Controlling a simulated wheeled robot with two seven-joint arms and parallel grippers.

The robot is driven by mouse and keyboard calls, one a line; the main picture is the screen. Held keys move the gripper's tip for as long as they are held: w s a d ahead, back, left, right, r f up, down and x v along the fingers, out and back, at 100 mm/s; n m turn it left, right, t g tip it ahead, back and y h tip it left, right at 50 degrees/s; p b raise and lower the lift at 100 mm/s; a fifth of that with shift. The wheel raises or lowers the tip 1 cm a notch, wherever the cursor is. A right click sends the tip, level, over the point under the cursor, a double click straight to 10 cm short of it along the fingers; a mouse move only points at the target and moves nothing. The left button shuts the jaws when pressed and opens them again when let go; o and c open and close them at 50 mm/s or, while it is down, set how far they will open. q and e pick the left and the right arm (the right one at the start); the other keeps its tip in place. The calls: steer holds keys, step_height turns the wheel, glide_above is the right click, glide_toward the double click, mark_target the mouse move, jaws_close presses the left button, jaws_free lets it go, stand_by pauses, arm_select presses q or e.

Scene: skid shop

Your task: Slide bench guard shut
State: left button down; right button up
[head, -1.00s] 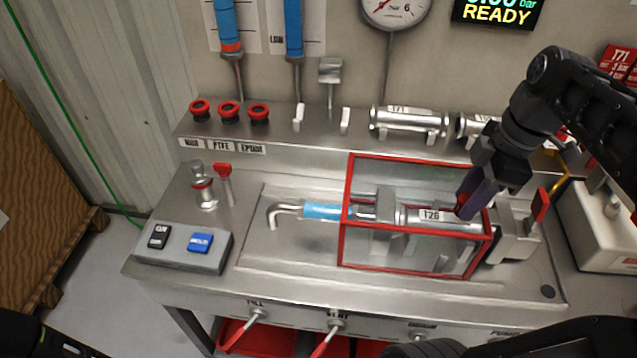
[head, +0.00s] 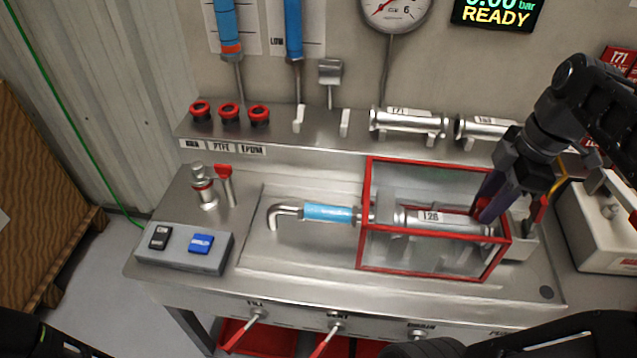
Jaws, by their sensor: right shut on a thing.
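The bench guard (head: 364,215) is a clear box with a red frame on the steel bench. It stands around a silver cylinder labelled 128 (head: 440,220). A blue sleeve with a bent silver pipe (head: 327,213) sticks out past the guard's left end. My right gripper (head: 486,212) is at the guard's right end, shut on the guard near its upper right edge; the fingers partly hide the grip. My left gripper is not in view; only dark arm parts show at the bottom corners.
A control box with a black and a blue button (head: 184,262) sits at the bench's left. A valve with a red handle (head: 223,172) stands behind it. A rear shelf holds red-black rings (head: 229,112) and silver cylinders (head: 408,122). A white case (head: 605,235) is at the right.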

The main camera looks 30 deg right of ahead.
mark_target(498, 219)
steer(key=shift+s+d, duration=0.2)
steer(key=shift+d, duration=0.05)
steer(key=shift+s+d, duration=0.7)
steer(key=shift+d, duration=0.3)
steer(key=o, duration=1)
